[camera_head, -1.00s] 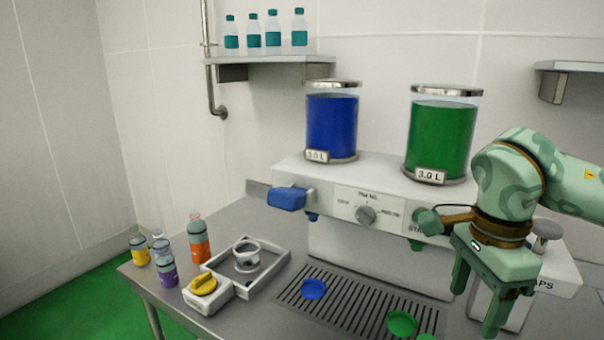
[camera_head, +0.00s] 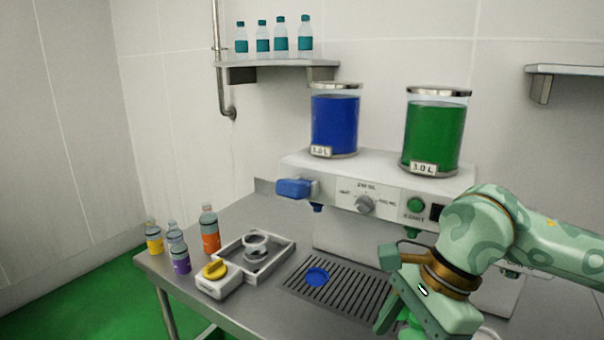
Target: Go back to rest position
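My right gripper (camera_head: 405,322) hangs at the lower right, in front of the dispenser machine and over the right end of the drip grate. Its fingers look apart, with bright green showing between them, and I see nothing held. Their tips run close to or past the bottom edge of the picture. My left gripper is not in view.
The dispenser machine (camera_head: 335,193) carries a blue tank (camera_head: 335,125) and a green tank (camera_head: 433,135). A blue disc (camera_head: 317,277) lies on the drip grate (camera_head: 345,292). A tray (camera_head: 292,250), a yellow-knobbed box (camera_head: 218,285) and several small bottles (camera_head: 210,235) stand left.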

